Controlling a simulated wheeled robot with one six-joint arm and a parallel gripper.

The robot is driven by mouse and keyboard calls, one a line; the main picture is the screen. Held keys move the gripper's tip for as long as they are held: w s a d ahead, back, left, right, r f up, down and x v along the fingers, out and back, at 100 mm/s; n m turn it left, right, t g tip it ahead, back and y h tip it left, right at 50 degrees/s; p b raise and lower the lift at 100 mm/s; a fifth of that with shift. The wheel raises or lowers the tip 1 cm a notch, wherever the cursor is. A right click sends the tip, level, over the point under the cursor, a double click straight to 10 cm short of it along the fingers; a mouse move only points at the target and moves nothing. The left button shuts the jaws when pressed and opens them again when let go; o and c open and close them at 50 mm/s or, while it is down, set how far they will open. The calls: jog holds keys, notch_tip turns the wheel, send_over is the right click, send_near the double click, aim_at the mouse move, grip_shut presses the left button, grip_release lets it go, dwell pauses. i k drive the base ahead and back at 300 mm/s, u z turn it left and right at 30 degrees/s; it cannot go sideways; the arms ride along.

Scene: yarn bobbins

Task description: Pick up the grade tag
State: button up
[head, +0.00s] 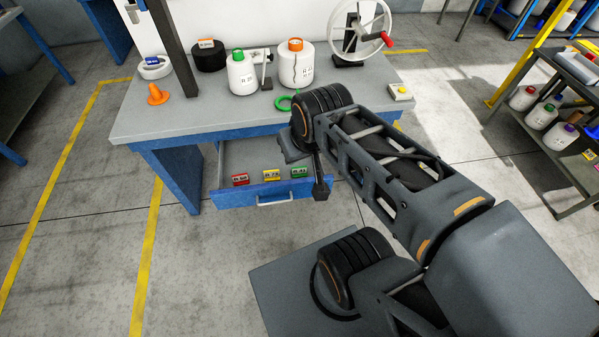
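Three small tags lie in the open drawer (232,197) under the bench: a red tag (240,180), a yellow tag (271,175) and a green tag (299,171). Each has a white label too small to read surely, so I cannot tell which is the grade tag. My gripper (319,182) hangs over the right side of the drawer, just right of the green tag. Its fingers are partly hidden by my wrist, and I cannot tell whether they are open. No tag is visibly held.
A shelf (560,150) with bobbins stands at right. The floor at left is clear.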

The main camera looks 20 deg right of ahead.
aim_at(298, 171)
jog(key=z, duration=1.35)
jog(key=i, duration=0.75)
jog(key=u, duration=2.8)
